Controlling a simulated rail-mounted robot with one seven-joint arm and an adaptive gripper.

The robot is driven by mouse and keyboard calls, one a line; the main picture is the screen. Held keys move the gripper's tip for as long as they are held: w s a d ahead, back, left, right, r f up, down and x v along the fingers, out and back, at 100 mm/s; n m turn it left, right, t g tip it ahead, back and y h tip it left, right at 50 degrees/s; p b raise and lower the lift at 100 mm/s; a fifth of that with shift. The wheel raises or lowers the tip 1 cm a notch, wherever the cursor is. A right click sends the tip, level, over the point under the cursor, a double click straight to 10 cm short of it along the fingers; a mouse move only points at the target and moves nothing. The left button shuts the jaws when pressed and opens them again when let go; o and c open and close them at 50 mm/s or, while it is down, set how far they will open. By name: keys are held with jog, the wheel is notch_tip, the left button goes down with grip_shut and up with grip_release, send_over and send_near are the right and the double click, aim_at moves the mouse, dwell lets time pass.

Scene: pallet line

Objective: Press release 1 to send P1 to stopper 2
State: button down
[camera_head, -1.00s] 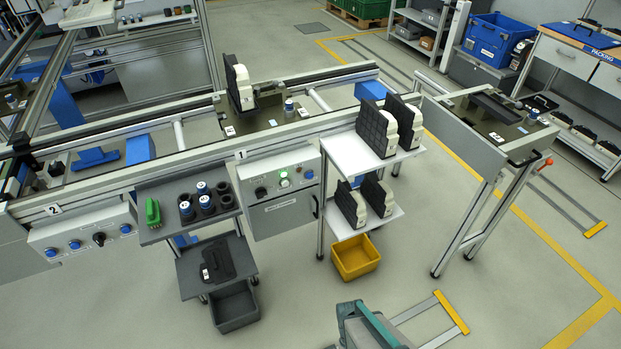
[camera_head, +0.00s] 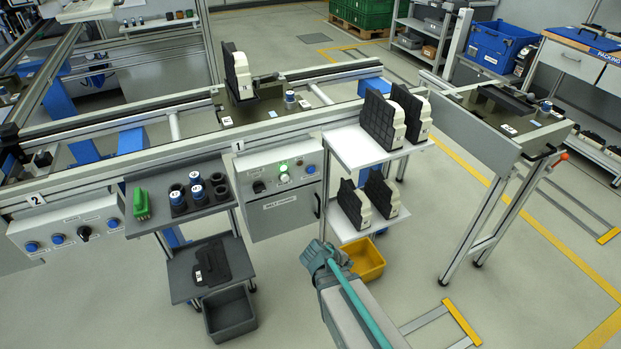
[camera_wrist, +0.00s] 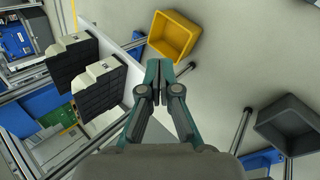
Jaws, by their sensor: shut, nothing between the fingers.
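The station 1 control box (camera_head: 278,190) hangs under the conveyor beside the "1" sign. The "2" sign (camera_head: 36,199) is further left. My gripper (camera_head: 318,254) is below and right of the control box, apart from it. In the wrist view its fingers (camera_wrist: 160,85) are shut and empty.
A white two-level shelf (camera_head: 345,150) with black-and-white parts stands right of the control box. A yellow bin (camera_head: 368,262) is below it, close to my gripper. A grey stand (camera_head: 150,225) with blue-and-white cylinders and a green brush (camera_head: 141,204) is at left, above a grey bin (camera_head: 229,313).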

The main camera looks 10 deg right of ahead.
aim_at(311, 170)
jog(key=w+a+r+n+t+b, duration=0.1)
jog(key=w+a+r+n+t, duration=0.1)
jog(key=w+r+n+t, duration=0.3)
jog(key=w+a+r+n+t, duration=0.2)
jog(key=w+r+n+t, duration=0.2)
jog(key=w+r, duration=0.6)
notch_tip(311, 170, up, 2)
jog(key=shift+w+a+r+n+t+h+b, duration=0.1)
jog(key=shift+w+a+n+t+h+b, duration=0.25)
jog(key=shift+n, duration=0.65)
jog(key=shift+w+d, duration=0.1)
jog(key=w+a+p, duration=0.2)
jog(key=w, duration=0.6)
jog(key=shift+w+a, duration=0.15)
jog(key=shift+w, duration=0.05)
jog(key=shift+w+a, duration=0.1)
jog(key=shift+w, duration=0.3)
